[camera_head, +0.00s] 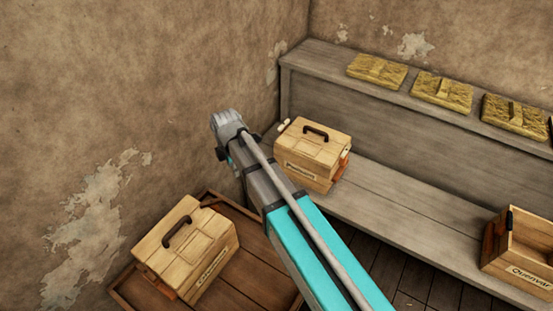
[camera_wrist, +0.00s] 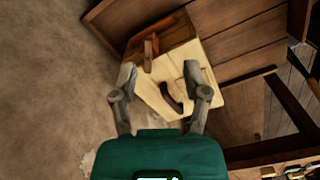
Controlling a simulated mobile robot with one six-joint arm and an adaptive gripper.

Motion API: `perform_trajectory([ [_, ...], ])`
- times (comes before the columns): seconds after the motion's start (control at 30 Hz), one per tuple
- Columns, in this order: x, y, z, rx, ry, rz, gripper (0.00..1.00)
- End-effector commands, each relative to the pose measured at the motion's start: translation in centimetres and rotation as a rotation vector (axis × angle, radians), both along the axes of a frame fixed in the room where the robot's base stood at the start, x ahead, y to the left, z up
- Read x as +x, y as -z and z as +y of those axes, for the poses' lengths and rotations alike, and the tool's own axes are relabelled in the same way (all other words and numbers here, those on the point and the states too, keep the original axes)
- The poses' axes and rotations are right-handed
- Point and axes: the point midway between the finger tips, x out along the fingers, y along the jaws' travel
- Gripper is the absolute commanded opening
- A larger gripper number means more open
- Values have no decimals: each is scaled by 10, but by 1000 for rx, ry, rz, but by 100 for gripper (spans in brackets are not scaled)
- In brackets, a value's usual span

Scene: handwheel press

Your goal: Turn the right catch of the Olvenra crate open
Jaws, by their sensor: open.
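In the head view a closed pale wooden crate (camera_head: 187,250) with a dark handle (camera_head: 178,232) stands at lower left; the writing on its label (camera_head: 211,266) is too small to read. A second closed crate (camera_head: 312,152) with a label stands on the bench, so I cannot tell which is the Olvenra crate. The wrist view shows a pale crate (camera_wrist: 180,92) with a dark curved handle (camera_wrist: 171,97) and a reddish-brown wooden catch (camera_wrist: 149,56) at one end. My gripper (camera_wrist: 160,74) is open and empty above this crate, its fingers apart and pointing toward the catch end.
The lower-left crate stands on a brown wooden tray (camera_head: 241,302) beside the plastered wall (camera_head: 120,110). A grey bench (camera_head: 400,205) runs along the right, with several straw-coloured slabs (camera_head: 442,91) on its upper ledge. An open crate labelled Quenvar (camera_head: 520,264) stands at the right.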

Motion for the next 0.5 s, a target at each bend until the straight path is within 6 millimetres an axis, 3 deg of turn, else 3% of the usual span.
perform_trajectory([
  [0.5, 8, -18, -72, 0, 370, 0, 60],
])
